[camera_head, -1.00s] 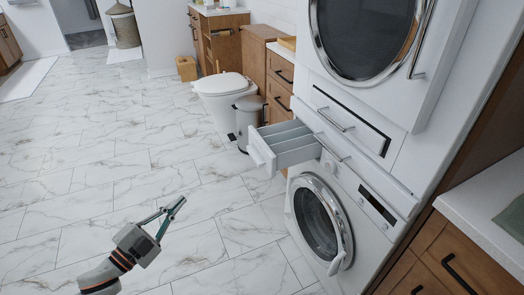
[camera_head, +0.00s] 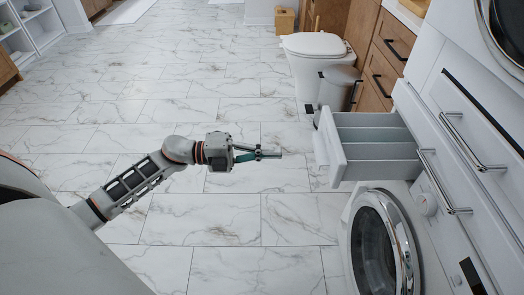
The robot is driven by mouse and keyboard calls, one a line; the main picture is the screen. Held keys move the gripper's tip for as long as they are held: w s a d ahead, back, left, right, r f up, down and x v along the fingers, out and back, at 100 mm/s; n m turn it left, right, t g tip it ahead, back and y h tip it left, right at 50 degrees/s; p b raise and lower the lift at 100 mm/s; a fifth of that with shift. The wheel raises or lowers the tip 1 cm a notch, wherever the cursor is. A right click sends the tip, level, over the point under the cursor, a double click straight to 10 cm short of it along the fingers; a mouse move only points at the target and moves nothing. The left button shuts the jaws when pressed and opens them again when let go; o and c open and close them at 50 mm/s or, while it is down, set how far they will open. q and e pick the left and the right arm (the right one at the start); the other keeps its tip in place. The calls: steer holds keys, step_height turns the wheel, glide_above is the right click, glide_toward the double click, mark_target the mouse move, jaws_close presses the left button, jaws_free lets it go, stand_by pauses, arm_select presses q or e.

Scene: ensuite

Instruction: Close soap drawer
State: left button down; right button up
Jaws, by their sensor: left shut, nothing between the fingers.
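The soap drawer (camera_head: 377,148) is pulled out from the front of the washing machine (camera_head: 350,238). It is a white-fronted tray with grey compartments, and its front panel faces left. My left gripper (camera_head: 276,154) is shut and empty. Its fingertips point right toward the drawer's front panel, with a gap of floor between them in the picture. My right gripper does not show.
A dryer (camera_head: 502,35) with a bar handle is stacked above the washer. A grey bin (camera_head: 338,88) and a white toilet (camera_head: 315,60) stand behind the drawer, beside wooden cabinets (camera_head: 385,60). The marble-tiled floor (camera_head: 225,215) on the left is clear.

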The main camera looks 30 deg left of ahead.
arm_select(q)
glide_toward(325, 150)
steer(key=w+d+f, duration=0.2)
steer(key=w+d, duration=0.1)
steer(key=shift+d+r+b, duration=0.2)
steer(key=shift+d+b, duration=0.05)
steer(key=shift+b, duration=0.05)
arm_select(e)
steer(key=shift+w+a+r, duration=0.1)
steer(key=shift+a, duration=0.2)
arm_select(q)
steer(key=x, duration=0.5)
steer(key=p+x, duration=0.1)
steer(key=x, duration=0.1)
steer(key=shift+w+d+r, duration=0.2)
steer(key=shift+w+r, duration=0.1)
steer(key=shift+r, duration=0.05)
steer(key=x, duration=0.7)
steer(key=shift+s+f, duration=0.1)
steer(key=shift+f, duration=0.1)
steer(key=x, duration=0.5)
steer(key=shift+d+f, duration=0.15)
steer(key=shift+f, duration=0.05)
steer(key=shift+w+d, duration=0.2)
steer(key=shift+w, duration=0.1)
steer(key=shift+r, duration=0.15)
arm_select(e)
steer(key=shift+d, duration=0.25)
